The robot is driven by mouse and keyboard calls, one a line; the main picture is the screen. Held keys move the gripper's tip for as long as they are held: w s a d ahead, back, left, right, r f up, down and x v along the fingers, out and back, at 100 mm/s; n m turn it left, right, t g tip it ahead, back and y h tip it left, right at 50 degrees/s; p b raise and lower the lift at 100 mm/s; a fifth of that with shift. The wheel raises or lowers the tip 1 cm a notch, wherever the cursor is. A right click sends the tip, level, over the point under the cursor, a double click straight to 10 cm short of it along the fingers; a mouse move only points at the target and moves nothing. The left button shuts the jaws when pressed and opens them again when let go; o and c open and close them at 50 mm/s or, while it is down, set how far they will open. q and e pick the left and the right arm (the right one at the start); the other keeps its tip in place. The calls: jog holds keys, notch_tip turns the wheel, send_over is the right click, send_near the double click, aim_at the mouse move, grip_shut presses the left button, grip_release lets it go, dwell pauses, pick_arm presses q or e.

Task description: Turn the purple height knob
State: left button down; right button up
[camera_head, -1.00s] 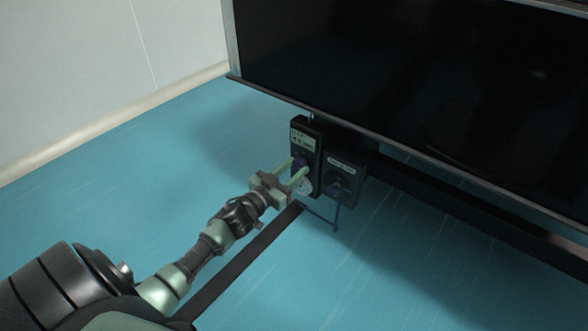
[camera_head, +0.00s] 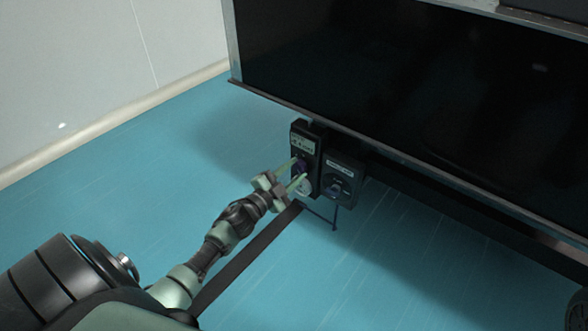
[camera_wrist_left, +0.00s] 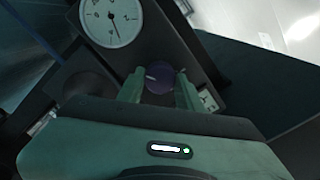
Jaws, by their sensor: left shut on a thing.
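The purple height knob (camera_head: 299,168) sits on a narrow black control box (camera_head: 311,150) below the dark table body. In the left wrist view the knob (camera_wrist_left: 159,77) shows between the two green fingers, with a light mark on its face. My left gripper (camera_head: 298,174) is shut on the knob, one finger on each side of it. In the left wrist view the left gripper (camera_wrist_left: 159,92) covers the lower part of the scene. A round white gauge (camera_wrist_left: 110,22) is on the same box, beside the knob. My right gripper is not in view.
A second black box (camera_head: 343,176) with its own dark knob stands just right of the first. The large dark table (camera_head: 400,90) overhangs both boxes. The blue floor (camera_head: 200,150) is open to the left, up to a white wall (camera_head: 70,70).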

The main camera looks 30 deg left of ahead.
pick_arm(q)
jog(key=shift+m, duration=1.5)
jog(key=c, duration=0.9)
grip_release()
jog(key=shift+c, duration=0.2)
jog(key=shift+s, duration=0.15)
